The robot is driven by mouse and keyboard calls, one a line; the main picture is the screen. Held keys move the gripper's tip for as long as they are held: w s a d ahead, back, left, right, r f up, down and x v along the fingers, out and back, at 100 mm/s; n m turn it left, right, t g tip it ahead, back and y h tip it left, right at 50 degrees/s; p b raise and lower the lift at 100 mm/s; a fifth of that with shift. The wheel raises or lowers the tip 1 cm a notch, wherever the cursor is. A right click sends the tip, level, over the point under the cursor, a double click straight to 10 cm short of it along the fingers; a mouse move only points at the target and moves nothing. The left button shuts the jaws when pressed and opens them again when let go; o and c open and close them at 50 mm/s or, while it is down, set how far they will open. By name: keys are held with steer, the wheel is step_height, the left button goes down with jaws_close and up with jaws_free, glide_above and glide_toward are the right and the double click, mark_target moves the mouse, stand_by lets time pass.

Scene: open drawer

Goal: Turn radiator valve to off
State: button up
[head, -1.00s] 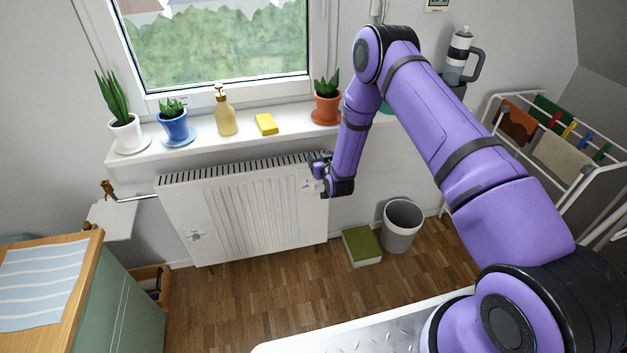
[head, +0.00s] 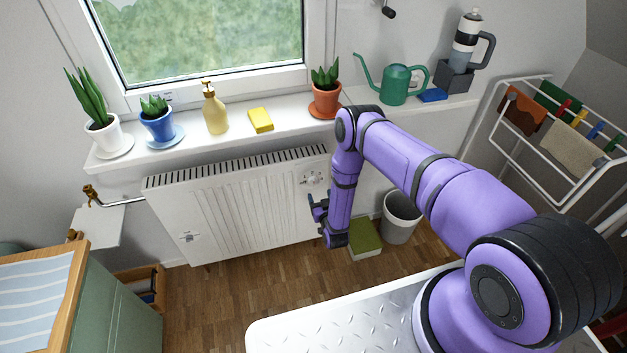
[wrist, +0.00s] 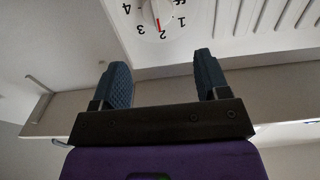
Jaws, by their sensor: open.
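The white radiator (head: 235,210) is under the window sill. A round white dial (head: 314,177) sits at its upper right. In the wrist view the dial (wrist: 160,8) is cut off by the top edge; its red mark is by the number 2, with 1, 3, 4 and part of "off" around it. My gripper (head: 314,208) is below the dial, apart from it. In the wrist view my gripper (wrist: 168,85) has its fingers spread with nothing between them. A second small knob (head: 189,237) is at the radiator's lower left, and a brass valve fitting (head: 91,195) is on a pipe left of it.
The sill (head: 190,145) above holds potted plants, a soap bottle (head: 215,112), a yellow sponge (head: 261,120) and a watering can (head: 397,84). A grey bin (head: 401,222) and a green-topped box (head: 364,238) stand right of my gripper. A drying rack (head: 555,135) is at right.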

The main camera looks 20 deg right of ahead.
mark_target(314, 181)
steer(key=w, duration=0.8)
steer(key=shift+w, duration=0.4)
steer(key=c, duration=0.9)
